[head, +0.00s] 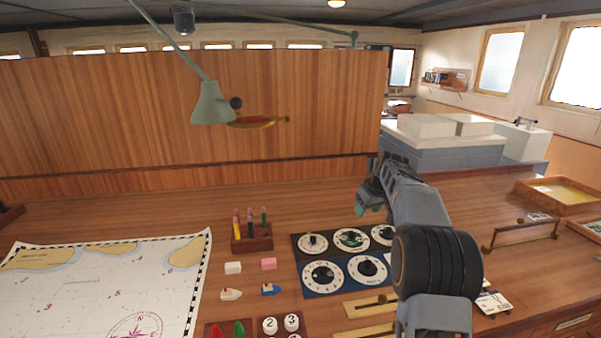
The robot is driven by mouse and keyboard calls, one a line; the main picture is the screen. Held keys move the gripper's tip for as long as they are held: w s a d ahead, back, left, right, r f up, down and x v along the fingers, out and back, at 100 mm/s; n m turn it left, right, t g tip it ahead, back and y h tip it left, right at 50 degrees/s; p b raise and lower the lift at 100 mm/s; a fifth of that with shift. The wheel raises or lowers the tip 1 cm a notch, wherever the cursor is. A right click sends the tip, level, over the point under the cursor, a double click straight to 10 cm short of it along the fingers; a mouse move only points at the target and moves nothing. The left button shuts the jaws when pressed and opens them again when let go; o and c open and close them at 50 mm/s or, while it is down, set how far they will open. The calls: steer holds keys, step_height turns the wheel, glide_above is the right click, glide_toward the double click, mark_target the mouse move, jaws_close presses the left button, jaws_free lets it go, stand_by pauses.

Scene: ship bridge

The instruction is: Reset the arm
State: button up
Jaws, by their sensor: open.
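My arm rises from the lower right over the wooden desk (150,196). My gripper (362,208) is at its far end, above the desk and just behind the dial panel (297,256). It is open, and I see nothing between its fingers. The arm hides the right part of the dial panel.
A chart (70,285) covers the desk's left. A pencil block (252,240), erasers, small boats and red and green pieces stand in the middle. A green lamp (211,104) hangs above. A brass rail (522,233) and wooden tray (560,206) are at right. The back desk is clear.

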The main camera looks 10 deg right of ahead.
steer(key=s+a+f+m+g, duration=0.1)
steer(key=s+a+f+m, duration=0.15)
steer(key=s+f, duration=0.3)
steer(key=s+a, duration=0.6)
steer(key=s, duration=0.7)
steer(key=s+a+r+h, duration=0.1)
steer(key=s+a, duration=0.6)
steer(key=s, duration=0.6)
steer(key=shift+s+a+t, duration=0.2)
steer(key=shift+s+t, duration=0.05)
steer(key=shift+t, duration=0.15)
